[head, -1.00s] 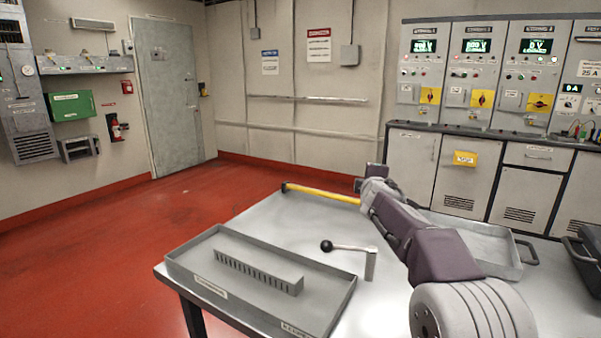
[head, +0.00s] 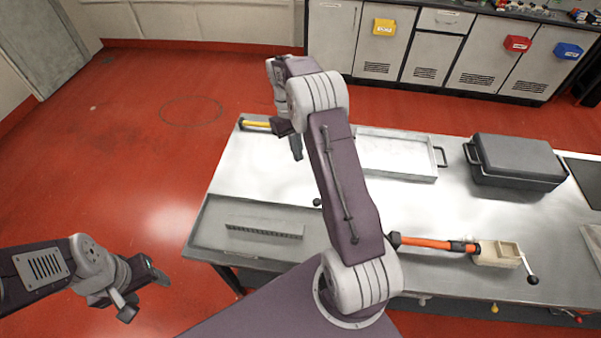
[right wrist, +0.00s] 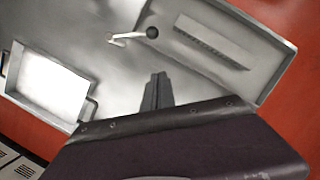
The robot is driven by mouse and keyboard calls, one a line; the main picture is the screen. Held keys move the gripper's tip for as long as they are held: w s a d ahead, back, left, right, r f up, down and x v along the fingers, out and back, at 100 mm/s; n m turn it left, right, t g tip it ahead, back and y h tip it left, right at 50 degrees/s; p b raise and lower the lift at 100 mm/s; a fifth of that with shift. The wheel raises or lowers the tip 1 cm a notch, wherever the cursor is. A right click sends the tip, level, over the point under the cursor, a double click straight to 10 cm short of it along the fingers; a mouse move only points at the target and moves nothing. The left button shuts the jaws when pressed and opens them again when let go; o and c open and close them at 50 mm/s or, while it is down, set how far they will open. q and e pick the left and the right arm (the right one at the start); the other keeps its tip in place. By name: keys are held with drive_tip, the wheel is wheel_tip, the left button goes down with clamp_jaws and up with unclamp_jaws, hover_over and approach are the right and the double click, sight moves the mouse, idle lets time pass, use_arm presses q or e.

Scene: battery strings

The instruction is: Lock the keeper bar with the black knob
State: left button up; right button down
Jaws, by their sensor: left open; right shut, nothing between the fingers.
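A lever with a black ball knob (right wrist: 152,32) stands on the steel table beside the grey tray; in the head view only its knob (head: 317,202) shows, the rest being behind my right arm. A second lever with a black knob (head: 532,280) sits by a cream box at the right. I cannot tell which part is the keeper bar. My right gripper (head: 297,148) is shut and empty above the table; its fingers (right wrist: 157,92) point toward the first lever, apart from it. My left gripper (head: 148,290) is open and empty, over the floor left of the table.
A grey tray (head: 215,240) holds a slotted bar (head: 264,231). Farther back are a yellow-handled tool (head: 256,124), a pale tray (head: 395,174) and a dark lidded case (head: 518,160). An orange-handled tool (head: 430,242) touches the cream box (head: 500,252). The red floor at left is clear.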

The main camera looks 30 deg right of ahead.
drive_tip(key=s+f+p, duration=0.2)
drive_tip(key=s+f, duration=0.5)
drive_tip(key=f, duration=0.3)
drive_tip(key=shift+d+f+p, duration=0.15)
drive_tip(key=shift+f+p, duration=0.05)
drive_tip(key=shift+p, duration=0.15)
